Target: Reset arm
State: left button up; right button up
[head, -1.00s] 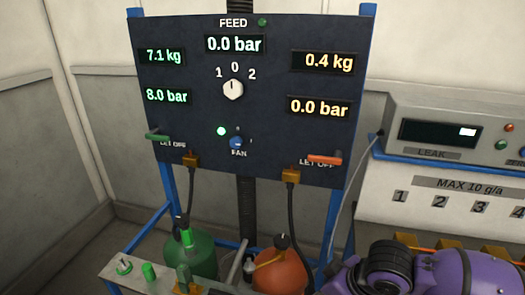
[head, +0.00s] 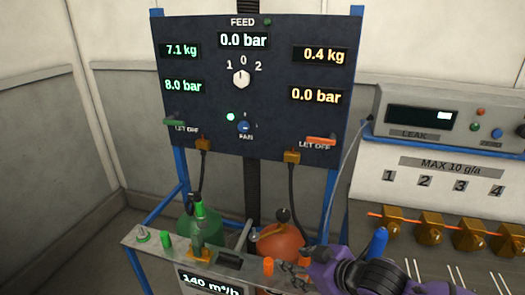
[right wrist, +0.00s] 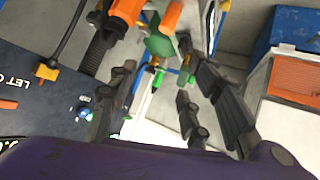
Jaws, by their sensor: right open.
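My right arm enters the head view at the bottom, in purple and black. Its gripper (head: 292,275) is at the front rail, in front of the orange cylinder (head: 279,243) and beside an orange knob (head: 268,266). In the right wrist view the dark jointed fingers of this gripper (right wrist: 155,95) stand wide apart with nothing between them that they touch. The orange cylinder's part and the green cylinder (right wrist: 158,46) show beyond the fingers there. My left gripper is not in view.
The dark panel (head: 205,115) stands behind, with feed knob (head: 241,79) at 0 and two hoses hanging. The green cylinder (head: 200,228) stands left. A leak meter (head: 430,115) and brass valves (head: 428,228) are at right. The rail (head: 150,254) carries small knobs.

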jog(key=s+d+f+m+t+h, duration=0.1)
jog(key=s+d+f+m+t, duration=0.15)
jog(key=s+f, duration=0.35)
jog(key=s+d+f+m+t+h, duration=0.1)
jog(key=s+d+f+m+h, duration=0.15)
jog(key=f, duration=0.55)
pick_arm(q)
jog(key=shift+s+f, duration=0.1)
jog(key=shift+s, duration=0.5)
pick_arm(e)
jog(key=s+d+f+m+g+h, duration=0.1)
jog(key=s+d+f+m, duration=0.1)
jog(key=s+f, duration=0.3)
jog(key=s+d+f+m+g+h, duration=0.1)
jog(key=s+f, duration=0.5)
jog(key=s, duration=0.8)
jog(key=shift+d+m+g, duration=0.55)
jog(key=shift+d+m, duration=0.35)
jog(key=shift+d, duration=0.15)
jog(key=shift+h, duration=0.25)
